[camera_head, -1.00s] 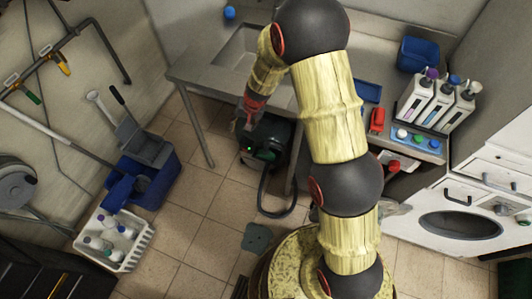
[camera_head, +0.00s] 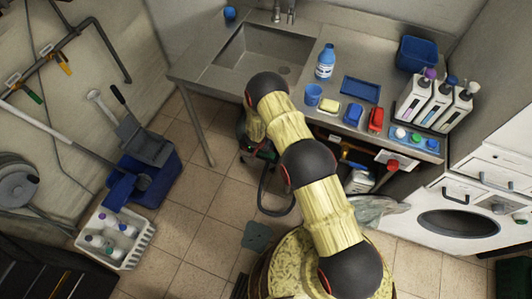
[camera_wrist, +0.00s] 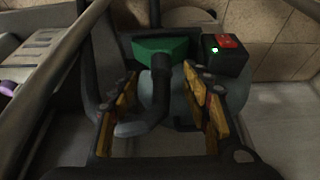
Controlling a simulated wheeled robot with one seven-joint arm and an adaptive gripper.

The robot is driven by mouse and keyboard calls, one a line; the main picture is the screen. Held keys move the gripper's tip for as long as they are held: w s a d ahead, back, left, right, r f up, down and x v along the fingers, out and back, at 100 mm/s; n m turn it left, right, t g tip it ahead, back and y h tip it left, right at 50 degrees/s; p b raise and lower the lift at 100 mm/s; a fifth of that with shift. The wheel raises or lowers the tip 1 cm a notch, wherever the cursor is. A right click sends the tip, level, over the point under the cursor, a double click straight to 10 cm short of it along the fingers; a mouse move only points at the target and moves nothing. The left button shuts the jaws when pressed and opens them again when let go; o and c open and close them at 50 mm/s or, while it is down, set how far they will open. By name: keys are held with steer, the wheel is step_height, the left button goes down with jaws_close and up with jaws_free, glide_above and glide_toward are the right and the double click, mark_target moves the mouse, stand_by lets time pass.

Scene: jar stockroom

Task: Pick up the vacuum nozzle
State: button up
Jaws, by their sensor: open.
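The vacuum nozzle (camera_wrist: 160,48) appears to be the green, flared head with a black curved neck in the wrist view. The neck bends down and left between my fingers. My gripper (camera_wrist: 160,80) is open, with one yellow-and-black finger on each side of the neck; I cannot tell whether either touches it. The green head lies just beyond the fingertips. A dark box (camera_wrist: 226,55) with a red part and a lit green light sits to its right. In the head view my arm hides the gripper and most of the vacuum; its black hose (camera_head: 268,205) shows on the floor.
The steel sink counter (camera_head: 205,78) stands above the vacuum, with a leg at left. A blue-and-white bottle (camera_head: 325,62) and several small items stand on it. A blue mop bucket (camera_head: 150,185) and a white bottle crate (camera_head: 118,255) are at left. A flat teal piece (camera_head: 257,237) lies on tiles.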

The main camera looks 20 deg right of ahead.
mark_target(269, 156)
steer(key=b+x, duration=0.2)
steer(key=x, duration=0.4)
steer(key=shift+w, duration=0.25)
steer(key=shift+c, duration=1)
jaws_close()
